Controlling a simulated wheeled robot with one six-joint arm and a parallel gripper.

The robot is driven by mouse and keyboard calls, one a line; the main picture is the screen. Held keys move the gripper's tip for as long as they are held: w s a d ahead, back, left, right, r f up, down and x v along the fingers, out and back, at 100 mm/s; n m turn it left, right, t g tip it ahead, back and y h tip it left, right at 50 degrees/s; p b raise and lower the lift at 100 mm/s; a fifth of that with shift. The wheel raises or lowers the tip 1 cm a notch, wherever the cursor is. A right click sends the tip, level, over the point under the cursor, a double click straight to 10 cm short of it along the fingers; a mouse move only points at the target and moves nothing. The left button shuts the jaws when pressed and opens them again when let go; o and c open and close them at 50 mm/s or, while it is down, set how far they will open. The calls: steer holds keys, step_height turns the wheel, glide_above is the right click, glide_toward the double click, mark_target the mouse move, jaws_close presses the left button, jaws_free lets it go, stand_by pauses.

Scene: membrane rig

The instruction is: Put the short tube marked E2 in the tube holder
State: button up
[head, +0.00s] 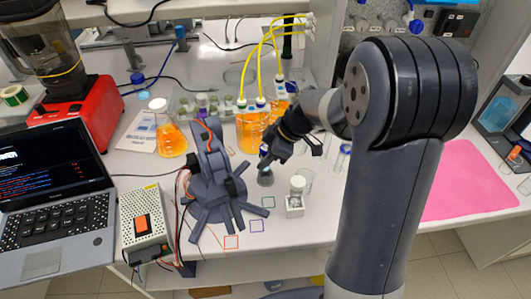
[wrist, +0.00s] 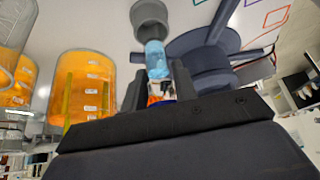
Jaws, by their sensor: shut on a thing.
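My gripper (head: 268,156) reaches down over the bench, right of the dark grey legged stand. In the wrist view my gripper (wrist: 158,86) is shut on a short tube (wrist: 156,60) with clear blue contents; its marking cannot be read. A round grey cup (wrist: 151,13), likely the tube holder, is just beyond the tube's far end. The tube's end meets the cup's edge in this view, and I cannot tell whether it is inside. In the head view the small grey cup (head: 265,180) stands on the bench just below my gripper.
The legged stand (head: 212,187) is close on the left. Orange-filled beakers (head: 249,130) with yellow hoses stand behind. A small white block (head: 294,210) holding a white-capped vial is in front right, beside an empty glass (head: 307,180). A pink mat (head: 462,185) lies far right.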

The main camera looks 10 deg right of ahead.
mark_target(267, 171)
steer(key=shift+f+b, duration=2.2)
steer(key=shift+b, duration=0.1)
steer(key=shift+s+f+b, duration=0.2)
steer(key=shift+f+b, duration=0.1)
steer(key=shift+s+d+f, duration=0.1)
steer(key=shift+f, duration=0.05)
steer(key=o, duration=1)
steer(key=v, duration=0.8)
steer(key=w+v, duration=0.1)
steer(key=v, duration=0.3)
steer(key=shift+a+b, duration=0.25)
steer(key=shift+b, duration=0.1)
